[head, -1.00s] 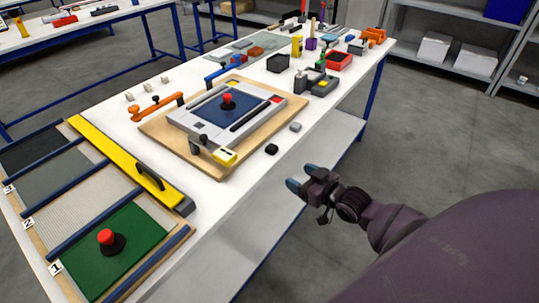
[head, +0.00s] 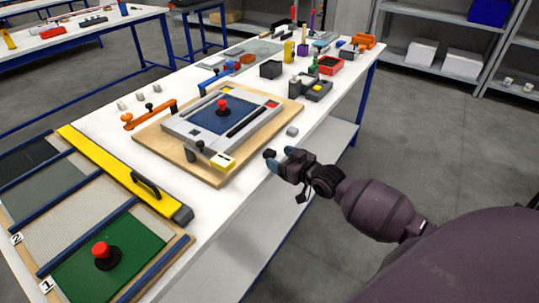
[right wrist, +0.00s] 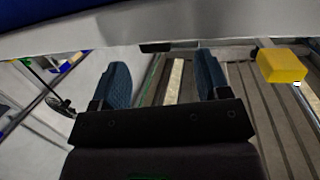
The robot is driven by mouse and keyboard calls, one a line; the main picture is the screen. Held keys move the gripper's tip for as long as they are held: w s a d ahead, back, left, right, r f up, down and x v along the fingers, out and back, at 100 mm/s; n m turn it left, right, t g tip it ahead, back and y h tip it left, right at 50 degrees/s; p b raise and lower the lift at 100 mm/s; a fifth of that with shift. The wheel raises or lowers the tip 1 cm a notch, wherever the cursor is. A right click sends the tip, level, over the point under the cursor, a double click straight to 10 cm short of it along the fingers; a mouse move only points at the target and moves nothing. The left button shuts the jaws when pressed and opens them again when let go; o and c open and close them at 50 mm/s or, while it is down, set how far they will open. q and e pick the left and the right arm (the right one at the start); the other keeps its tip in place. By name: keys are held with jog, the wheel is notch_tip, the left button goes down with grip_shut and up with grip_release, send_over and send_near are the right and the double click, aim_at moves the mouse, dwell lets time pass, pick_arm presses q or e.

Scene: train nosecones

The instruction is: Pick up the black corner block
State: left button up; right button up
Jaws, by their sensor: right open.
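The black corner block (head: 269,154) is a small dark piece on the white table, near its front edge and just right of the wooden board. My right gripper (head: 283,158) has blue fingertips and is close beside the block at the table edge. Its fingers partly overlap the block in the head view, so I cannot tell whether they touch. In the right wrist view the two blue fingers (right wrist: 163,82) are spread apart with nothing gripped between them. A dark flat piece shows beyond them; I cannot tell whether it is the block. My left gripper is out of view.
A grey fixture (head: 180,126) with a red knob sits on the wooden board (head: 152,149). A small grey block (head: 292,131) lies behind the black one. Open floor is on the right.

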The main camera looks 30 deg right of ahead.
aim_at(272, 153)
jog(key=shift+x, duration=1.8)
jog(key=shift+d, duration=0.1)
jog(key=shift+c, duration=0.2)
jog(key=c, duration=1)
